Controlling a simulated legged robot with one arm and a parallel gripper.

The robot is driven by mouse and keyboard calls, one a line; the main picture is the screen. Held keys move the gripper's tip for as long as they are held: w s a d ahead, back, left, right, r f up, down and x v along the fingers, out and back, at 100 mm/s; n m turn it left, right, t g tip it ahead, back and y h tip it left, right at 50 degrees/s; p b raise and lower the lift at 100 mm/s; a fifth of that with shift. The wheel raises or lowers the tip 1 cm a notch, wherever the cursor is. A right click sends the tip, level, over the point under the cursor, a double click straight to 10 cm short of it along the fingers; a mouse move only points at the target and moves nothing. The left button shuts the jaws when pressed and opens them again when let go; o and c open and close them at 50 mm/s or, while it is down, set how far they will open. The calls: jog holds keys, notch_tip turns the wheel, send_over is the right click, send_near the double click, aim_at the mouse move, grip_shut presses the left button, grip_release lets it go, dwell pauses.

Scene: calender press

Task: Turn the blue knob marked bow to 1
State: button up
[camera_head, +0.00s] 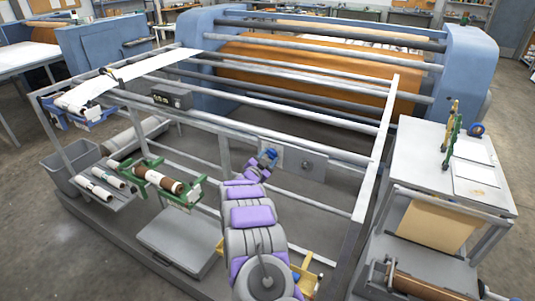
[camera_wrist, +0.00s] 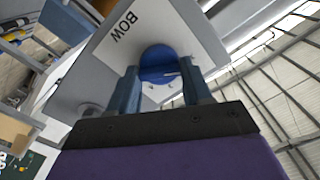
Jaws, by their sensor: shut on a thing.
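The blue knob (camera_wrist: 158,62) sits on a pale plate (camera_wrist: 185,28) marked BOW in the wrist view. In the head view my arm reaches to the panel on the frame, and my gripper (camera_head: 267,158) covers most of the knob there. Scale numbers cannot be read.
A second plate with a grey knob (camera_head: 306,164) is just right of the blue knob. Metal rails (camera_head: 290,143) of the frame run across around the panel. A green cradle with a brown roll (camera_head: 166,183) stands left of my arm. A grey cabinet (camera_head: 440,165) stands at the right.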

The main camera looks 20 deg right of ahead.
jog(key=shift+r+n, duration=0.1)
jog(key=shift+n, duration=0.2)
jog(key=o, duration=1)
jog(key=shift+o, duration=0.2)
jog(key=v, duration=1.7)
jog(key=shift+a+p, duration=0.2)
jog(key=shift+p, duration=0.15)
